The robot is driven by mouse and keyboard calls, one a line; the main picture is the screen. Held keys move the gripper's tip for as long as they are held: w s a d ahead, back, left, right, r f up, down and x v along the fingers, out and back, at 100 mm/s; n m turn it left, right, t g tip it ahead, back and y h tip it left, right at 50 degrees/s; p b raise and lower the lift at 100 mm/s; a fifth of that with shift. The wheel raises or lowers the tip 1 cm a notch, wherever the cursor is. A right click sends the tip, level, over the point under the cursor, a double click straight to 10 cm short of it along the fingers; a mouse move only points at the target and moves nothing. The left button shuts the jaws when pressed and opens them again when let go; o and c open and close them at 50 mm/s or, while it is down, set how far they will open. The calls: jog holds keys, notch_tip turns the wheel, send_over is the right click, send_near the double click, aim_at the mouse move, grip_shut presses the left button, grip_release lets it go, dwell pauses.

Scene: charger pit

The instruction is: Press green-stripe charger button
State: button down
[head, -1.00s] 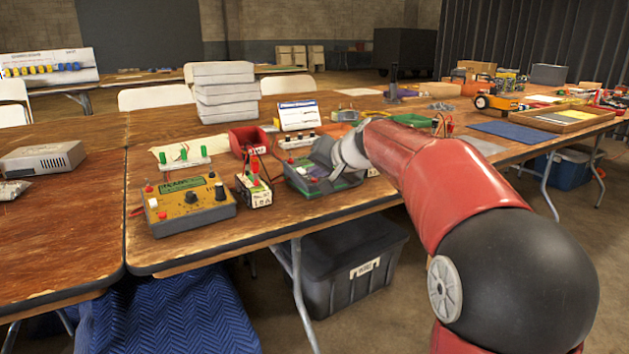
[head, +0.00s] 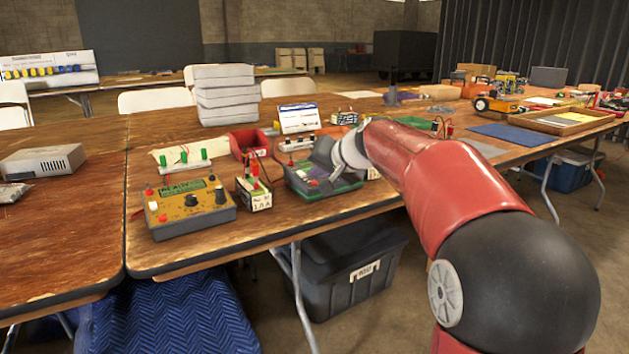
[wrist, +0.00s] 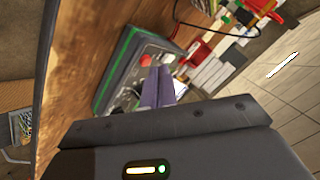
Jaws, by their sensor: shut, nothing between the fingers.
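The green-stripe charger (head: 347,189) is a dark grey box with a green line along its edge, near the table's front edge in the head view. My gripper (head: 325,153) is over its rear half and hides part of its top. A red button (head: 313,182) shows at its front. In the wrist view the charger (wrist: 118,72) lies just beyond my gripper (wrist: 165,78), whose fingers are shut and empty. The red button (wrist: 146,60) shows beside the fingertips. I cannot tell whether the tips touch the charger.
A yellow charger (head: 190,208) with a lit screen stands to the left. A battery (head: 255,194) with red leads stands between the two chargers. A red bin (head: 248,142) and a white sign card (head: 298,118) stand behind. Bare table (head: 300,222) lies in front.

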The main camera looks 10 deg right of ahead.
jog(key=shift+r, duration=0.25)
jog(key=r+p, duration=0.1)
jog(key=r, duration=0.1)
jog(key=s+r+p, duration=0.1)
jog(key=r+p, duration=0.1)
jog(key=shift+d+r, duration=0.2)
jog(key=shift+r, duration=0.2)
dwell(0.5)
jog(key=s+f+n+g+h, duration=0.1)
jog(key=s+f, duration=0.4)
jog(key=s, duration=0.7)
jog(key=s+f+n+g+h, duration=0.1)
jog(key=s+f, duration=0.5)
jog(key=s, duration=0.6)
jog(key=s+f+n+g+h, duration=0.2)
jog(key=s+f, duration=0.4)
jog(key=s, duration=0.6)
jog(key=shift+s+a+g, duration=0.2)
jog(key=shift+a+g, duration=0.05)
jog(key=shift+g, duration=0.15)
jog(key=shift+f, duration=0.1)
